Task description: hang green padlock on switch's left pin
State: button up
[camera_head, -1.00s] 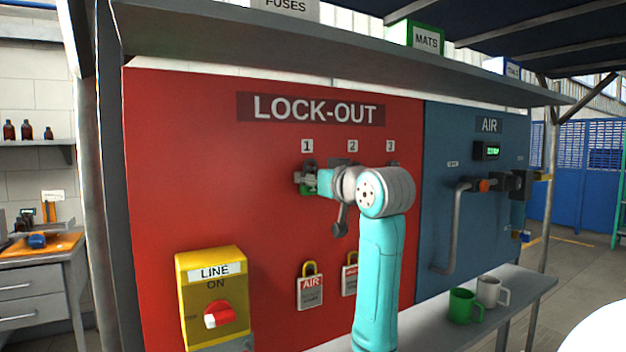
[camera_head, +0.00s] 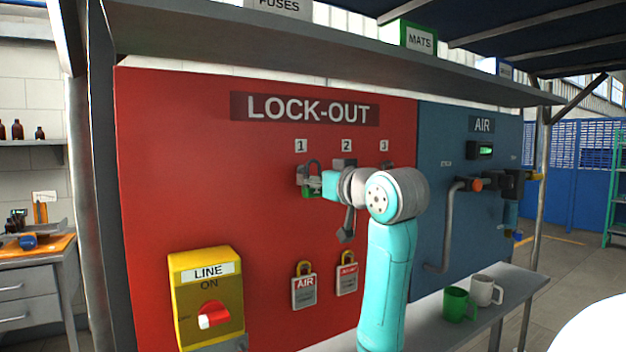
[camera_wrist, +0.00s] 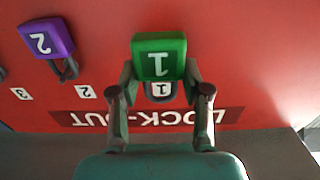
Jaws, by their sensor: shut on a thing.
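The green padlock (camera_head: 312,191) is between the fingers of my gripper (camera_head: 316,182), in front of the red board below label 1. Its dark shackle shows above the body in the head view. In the wrist view the green padlock (camera_wrist: 158,56), marked 1, sits between the two fingertips of my gripper (camera_wrist: 160,75), which are shut on it. The switch (camera_head: 207,295) is the yellow LINE box with a red knob, low on the board's left, well below and left of my gripper. I cannot make out its pins.
A purple padlock (camera_wrist: 46,38) marked 2 hangs beside the green one. A green mug (camera_head: 458,305) and a white mug (camera_head: 486,290) stand on the bench. A shelf overhangs the board.

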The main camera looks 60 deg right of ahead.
jog(key=shift+v, duration=1.55)
dwell(0.5)
